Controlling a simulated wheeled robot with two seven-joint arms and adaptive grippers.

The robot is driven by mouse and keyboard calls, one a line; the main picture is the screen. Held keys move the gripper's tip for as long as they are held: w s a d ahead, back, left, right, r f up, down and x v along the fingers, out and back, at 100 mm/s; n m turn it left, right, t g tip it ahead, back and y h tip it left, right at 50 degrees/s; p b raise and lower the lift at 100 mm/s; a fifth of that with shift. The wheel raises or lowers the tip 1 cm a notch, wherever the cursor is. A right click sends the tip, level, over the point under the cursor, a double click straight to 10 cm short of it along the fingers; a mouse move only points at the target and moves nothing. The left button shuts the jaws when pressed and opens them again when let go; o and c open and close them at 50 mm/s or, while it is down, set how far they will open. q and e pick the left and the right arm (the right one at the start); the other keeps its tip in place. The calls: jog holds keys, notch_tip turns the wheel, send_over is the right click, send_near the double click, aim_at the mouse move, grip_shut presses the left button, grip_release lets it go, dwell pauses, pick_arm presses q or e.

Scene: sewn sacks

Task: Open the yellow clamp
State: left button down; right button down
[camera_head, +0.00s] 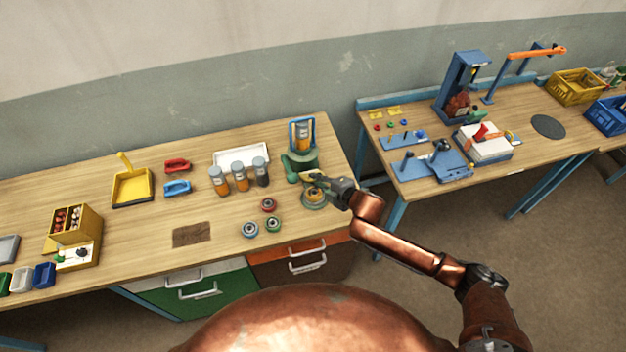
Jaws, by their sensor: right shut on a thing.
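A round yellowish disc (314,199) lies just below the fingers. My left gripper is not in view.
Red, green and blue rings (268,205) lie left of the gripper. Several orange and dark jars (240,176) stand before a white tray (232,156). A yellow dustpan (132,187) lies further left. The right bench (425,187) carries blue fixtures and crates; a gap separates the benches.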

jog(key=w+r+p, duration=0.1)
jog(key=w, duration=0.1)
jog(key=w+a+r+p, duration=0.1)
jog(key=r, duration=0.1)
jog(key=shift+w, duration=0.35)
jog(key=shift+w+a+r, duration=0.2)
jog(key=shift+w+r, duration=0.15)
jog(key=shift+w, duration=0.35)
jog(key=shift+w+a+r, duration=0.15)
jog(key=shift+w+r, duration=0.2)
jog(key=shift+w, duration=0.35)
jog(key=c, duration=2.5)
grip_release()
jog(key=o, duration=0.5)
jog(key=shift+f, duration=0.1)
